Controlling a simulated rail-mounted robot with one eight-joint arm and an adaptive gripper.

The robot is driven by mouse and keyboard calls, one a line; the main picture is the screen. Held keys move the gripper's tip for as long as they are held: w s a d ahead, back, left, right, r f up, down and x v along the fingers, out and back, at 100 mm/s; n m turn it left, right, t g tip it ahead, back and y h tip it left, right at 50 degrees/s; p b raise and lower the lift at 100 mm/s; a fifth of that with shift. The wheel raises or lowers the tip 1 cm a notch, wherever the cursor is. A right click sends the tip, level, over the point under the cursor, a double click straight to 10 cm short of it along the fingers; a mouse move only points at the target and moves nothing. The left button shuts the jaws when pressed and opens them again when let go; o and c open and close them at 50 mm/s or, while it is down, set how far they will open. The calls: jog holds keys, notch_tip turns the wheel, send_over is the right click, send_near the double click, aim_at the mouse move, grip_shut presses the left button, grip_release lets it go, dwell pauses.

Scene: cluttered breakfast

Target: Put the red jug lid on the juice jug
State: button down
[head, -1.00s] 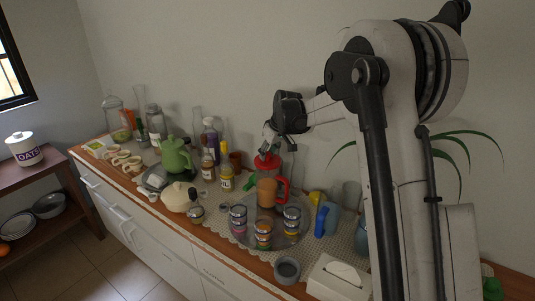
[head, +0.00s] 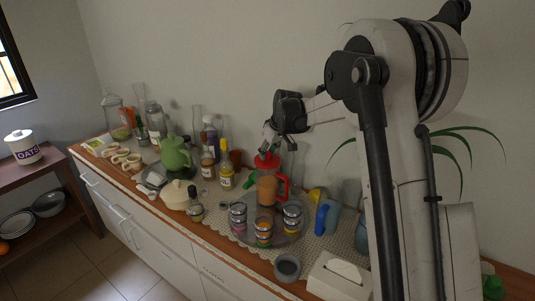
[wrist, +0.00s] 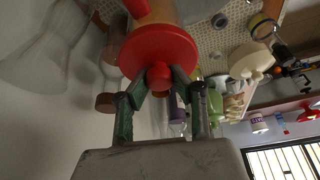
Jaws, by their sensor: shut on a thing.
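The juice jug (head: 267,190) is clear with orange juice inside and a red handle (head: 284,184). It stands upright on a round tray (head: 288,241) on the counter. The red jug lid (head: 267,161) is at the jug's mouth. My gripper (head: 268,145) is directly above, pointing down. In the wrist view, my gripper (wrist: 159,82) is shut on the knob of the red lid (wrist: 155,45), with the jug (wrist: 157,11) just beyond it. The lid hides the mouth, so I cannot tell whether it is fully seated.
Several stacked jars (head: 263,231) stand on the tray in front of the jug. A grey cup (head: 288,268) and a tissue box (head: 338,277) are at the front edge.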

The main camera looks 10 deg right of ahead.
jog(key=shift+f+b, duration=0.55)
jog(key=shift+f, duration=0.2)
jog(key=c, duration=1.4)
grip_release()
jog(key=shift+c, duration=0.2)
jog(key=shift+r+p, duration=1.2)
jog(key=shift+r, duration=1.85)
